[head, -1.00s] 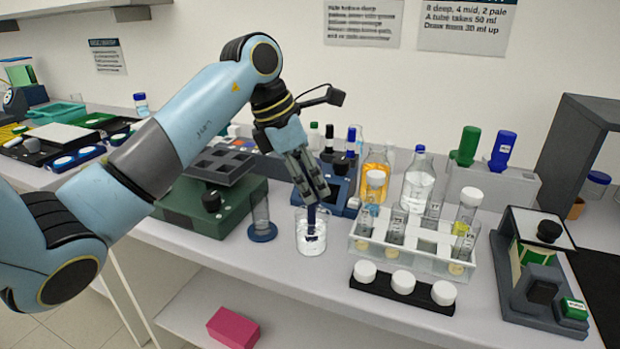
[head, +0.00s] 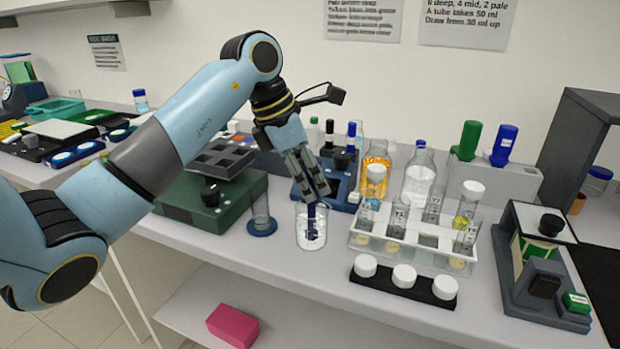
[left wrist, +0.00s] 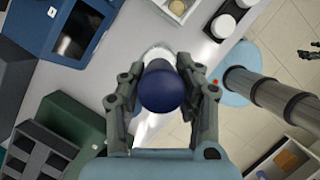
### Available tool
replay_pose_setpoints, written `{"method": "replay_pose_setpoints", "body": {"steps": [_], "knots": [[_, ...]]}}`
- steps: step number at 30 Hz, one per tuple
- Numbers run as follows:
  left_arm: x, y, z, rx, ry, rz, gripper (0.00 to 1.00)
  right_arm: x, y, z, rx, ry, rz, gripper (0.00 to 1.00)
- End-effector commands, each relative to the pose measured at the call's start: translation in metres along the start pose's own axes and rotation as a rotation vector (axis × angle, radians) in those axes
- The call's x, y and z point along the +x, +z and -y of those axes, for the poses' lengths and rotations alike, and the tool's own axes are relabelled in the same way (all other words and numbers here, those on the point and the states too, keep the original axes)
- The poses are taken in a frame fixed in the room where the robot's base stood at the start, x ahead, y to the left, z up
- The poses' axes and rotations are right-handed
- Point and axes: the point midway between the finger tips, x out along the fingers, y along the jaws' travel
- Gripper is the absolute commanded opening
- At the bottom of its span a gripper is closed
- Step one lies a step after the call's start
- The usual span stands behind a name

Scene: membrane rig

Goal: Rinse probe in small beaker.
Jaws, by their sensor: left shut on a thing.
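My left gripper (head: 317,190) is shut on the dark blue probe (head: 311,213). The probe points down into the small clear beaker (head: 312,240), with its lower end inside the glass. In the left wrist view the probe's round blue top (left wrist: 162,88) sits between the two fingers, and the beaker's rim (left wrist: 157,52) shows partly behind it. The probe hides most of the beaker there. The liquid level in the beaker is hard to tell. My right gripper is not in the head view.
A clear cylinder on a blue foot (head: 261,226) stands just left of the beaker. A white tube rack (head: 400,249) stands close on the right, with a black holder of white caps (head: 400,287) in front. A blue instrument (head: 340,187) is behind. The bench edge is near in front.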

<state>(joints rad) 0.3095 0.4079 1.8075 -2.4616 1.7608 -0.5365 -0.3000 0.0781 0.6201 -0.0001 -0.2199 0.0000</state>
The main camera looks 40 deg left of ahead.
Motion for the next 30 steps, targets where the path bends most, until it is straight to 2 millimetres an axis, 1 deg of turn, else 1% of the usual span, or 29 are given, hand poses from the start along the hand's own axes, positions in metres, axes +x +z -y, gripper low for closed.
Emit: {"method": "replay_pose_setpoints", "body": {"steps": [17,20,30], "knots": [[-0.002,0.001,0.0,0.0,0.0,0.0,0.09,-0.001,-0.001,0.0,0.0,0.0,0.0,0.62],[-0.008,0.004,0.0,0.0,0.001,0.001,0.09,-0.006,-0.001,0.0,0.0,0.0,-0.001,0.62],[-0.043,0.018,0.0,0.001,0.001,0.0,0.09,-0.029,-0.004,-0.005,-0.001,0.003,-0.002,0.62]]}}
